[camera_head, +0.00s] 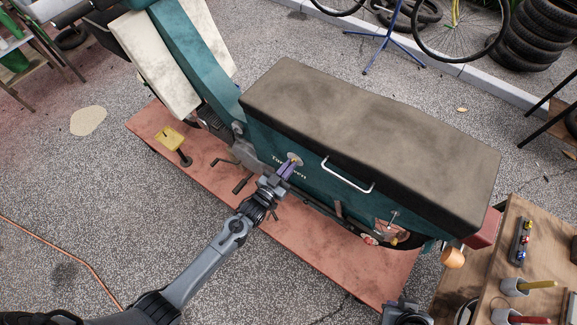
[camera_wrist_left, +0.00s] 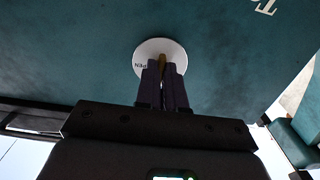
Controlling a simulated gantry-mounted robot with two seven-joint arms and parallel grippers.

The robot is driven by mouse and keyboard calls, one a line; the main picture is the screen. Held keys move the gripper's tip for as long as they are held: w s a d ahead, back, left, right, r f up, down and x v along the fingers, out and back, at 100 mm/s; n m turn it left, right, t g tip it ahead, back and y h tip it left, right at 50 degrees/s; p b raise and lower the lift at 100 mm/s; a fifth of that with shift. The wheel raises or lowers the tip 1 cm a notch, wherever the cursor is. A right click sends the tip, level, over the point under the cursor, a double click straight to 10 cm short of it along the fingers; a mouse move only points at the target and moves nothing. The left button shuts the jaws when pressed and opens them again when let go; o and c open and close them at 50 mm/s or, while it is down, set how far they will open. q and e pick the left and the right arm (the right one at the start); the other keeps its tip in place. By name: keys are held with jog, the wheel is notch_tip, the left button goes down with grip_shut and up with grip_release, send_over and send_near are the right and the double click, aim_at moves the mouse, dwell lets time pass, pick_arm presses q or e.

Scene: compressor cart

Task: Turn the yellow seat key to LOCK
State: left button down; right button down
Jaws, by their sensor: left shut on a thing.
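The yellow seat key (camera_wrist_left: 162,60) shows as a thin yellow-brown strip between the fingers in the left wrist view. It stands in front of a round white plate (camera_wrist_left: 172,47) on the teal side panel. Only a few letters are readable at the plate's left edge, so I cannot tell which mark the key points to. My left gripper (camera_head: 289,169) is at the panel under the dark seat (camera_head: 370,110), its purple fingers (camera_wrist_left: 162,88) shut on the key and covering most of it. Part of my right arm's end shows at the bottom edge; its fingers are not clear.
The teal scooter stands on a reddish platform (camera_head: 180,135). A white grab handle (camera_head: 347,178) is right of the left gripper, a kick lever (camera_head: 240,184) left of it. A wooden bench (camera_head: 480,265) with cups is at the lower right. Open ground lies at the lower left.

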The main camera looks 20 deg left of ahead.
dwell(0.3)
pick_arm(q)
jog(key=c, duration=1.2)
grip_release()
jog(key=shift+c, duration=0.2)
jog(key=v, duration=1)
jog(key=shift+s, duration=0.4)
